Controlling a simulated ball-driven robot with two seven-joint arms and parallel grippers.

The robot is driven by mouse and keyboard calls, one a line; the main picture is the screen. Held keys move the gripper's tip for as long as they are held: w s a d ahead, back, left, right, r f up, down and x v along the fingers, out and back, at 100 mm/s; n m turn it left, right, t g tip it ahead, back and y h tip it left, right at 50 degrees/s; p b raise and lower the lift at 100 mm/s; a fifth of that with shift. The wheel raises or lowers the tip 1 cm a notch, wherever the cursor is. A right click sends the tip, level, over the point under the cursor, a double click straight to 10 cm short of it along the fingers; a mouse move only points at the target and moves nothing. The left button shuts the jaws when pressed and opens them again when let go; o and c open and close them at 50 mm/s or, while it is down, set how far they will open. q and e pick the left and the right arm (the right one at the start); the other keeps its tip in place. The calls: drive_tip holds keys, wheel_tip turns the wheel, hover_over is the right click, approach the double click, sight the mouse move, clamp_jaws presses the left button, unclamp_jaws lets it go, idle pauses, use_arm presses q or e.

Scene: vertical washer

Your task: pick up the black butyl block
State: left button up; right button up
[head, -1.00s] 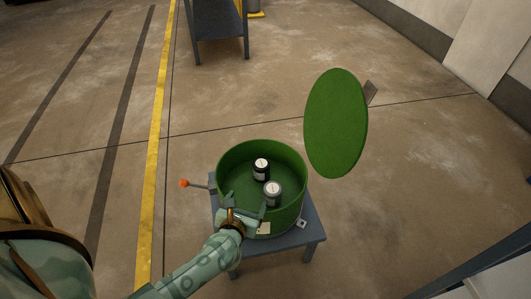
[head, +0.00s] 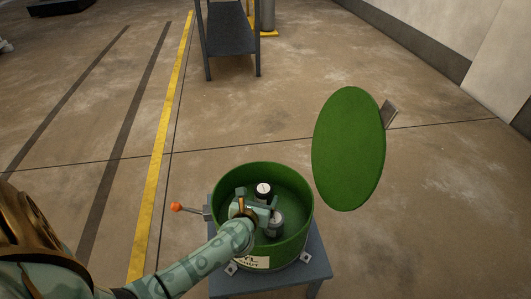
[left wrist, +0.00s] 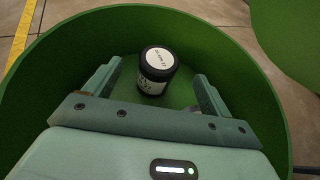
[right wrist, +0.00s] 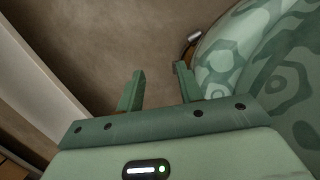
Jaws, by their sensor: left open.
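The black butyl block (head: 264,188), a small black cylinder with a white label on top, stands inside the green round tub (head: 309,222). In the left wrist view the black block (left wrist: 157,70) shows upright between and beyond my left fingertips, with a gap on both sides. My left gripper (head: 256,199) is open and empty, reaching down into the tub just in front of the block. My right gripper (right wrist: 160,72) shows only in its own wrist view; its fingers are apart with nothing between them, over bare floor.
A grey cylinder (head: 278,222) stands in the tub at the near right, partly hidden by my left gripper. The tub's round green lid (head: 349,148) stands open on the right. An orange-tipped lever (head: 177,207) sticks out left. The tub sits on a blue-grey stand (head: 316,268).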

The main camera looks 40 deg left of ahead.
sight(263, 189)
use_arm(q)
drive_tip(key=shift+w+a+f, duration=0.1)
drive_tip(key=shift+w+f, duration=0.05)
drive_tip(key=shift+w, duration=0.1)
drive_tip(key=b+x, duration=0.3)
drive_tip(key=x, duration=0.2)
drive_tip(key=shift+s+f, duration=0.1)
drive_tip(key=shift+f, duration=0.05)
drive_tip(key=c, duration=1.2)
use_arm(e)
drive_tip(key=w+r+t, duration=0.1)
drive_tip(key=w+r, duration=0.7)
drive_tip(key=w, duration=0.1)
drive_tip(key=shift+w+d+n+t+h, duration=0.15)
drive_tip(key=shift+w+n+t+h, duration=0.15)
drive_tip(key=shift+w+n+h, duration=0.1)
